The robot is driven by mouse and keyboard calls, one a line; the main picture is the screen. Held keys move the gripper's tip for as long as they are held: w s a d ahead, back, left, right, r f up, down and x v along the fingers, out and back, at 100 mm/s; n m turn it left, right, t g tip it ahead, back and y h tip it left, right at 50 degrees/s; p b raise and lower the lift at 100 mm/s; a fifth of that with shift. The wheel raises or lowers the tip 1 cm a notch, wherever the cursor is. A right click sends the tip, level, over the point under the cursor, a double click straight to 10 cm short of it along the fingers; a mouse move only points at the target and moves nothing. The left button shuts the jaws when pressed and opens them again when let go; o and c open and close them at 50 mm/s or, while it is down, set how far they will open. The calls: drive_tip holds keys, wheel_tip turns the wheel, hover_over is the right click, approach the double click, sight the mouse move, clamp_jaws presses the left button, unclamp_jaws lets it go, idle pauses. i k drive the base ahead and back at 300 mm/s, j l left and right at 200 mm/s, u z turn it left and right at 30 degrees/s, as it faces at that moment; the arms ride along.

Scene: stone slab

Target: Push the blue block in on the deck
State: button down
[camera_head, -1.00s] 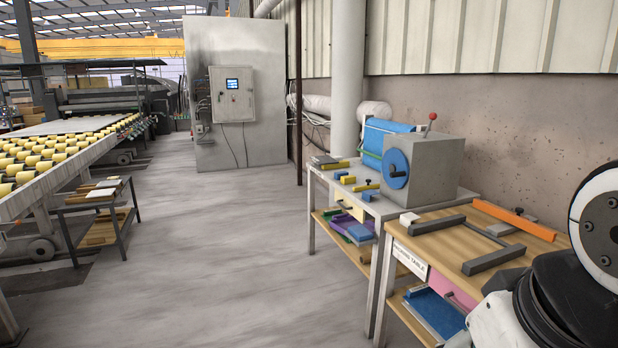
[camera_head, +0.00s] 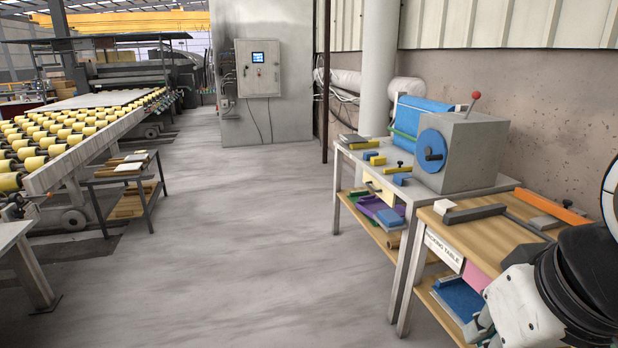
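Small blue blocks lie among yellow ones on the grey table at the right. One blue block (camera_head: 371,156) is near the table's left edge, and another blue block (camera_head: 402,179) is nearer, below the grey machine. I cannot tell which of them the task means, or which surface is the deck. The grey tabletop (camera_head: 425,192) is in plain view. My gripper is not in view; only part of my arm shows at the lower right, beside the wooden working table.
A grey machine (camera_head: 470,150) with a blue handwheel stands on the grey table. The wooden working table (camera_head: 482,236) carries dark bars and an orange bar. A roller conveyor (camera_head: 75,160) and low rack (camera_head: 125,178) stand left. The floor (camera_head: 250,240) between is clear.

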sight(367, 156)
drive_tip(key=i+u, duration=0.15)
drive_tip(key=i, duration=1.65)
drive_tip(key=i+z, duration=0.15)
drive_tip(key=i, duration=0.45)
drive_tip(key=i+j+z, duration=0.15)
drive_tip(key=i, duration=0.5)
drive_tip(key=i+j+z, duration=0.15)
drive_tip(key=i, duration=0.45)
drive_tip(key=i+j+z, duration=0.4)
drive_tip(key=i, duration=0.15)
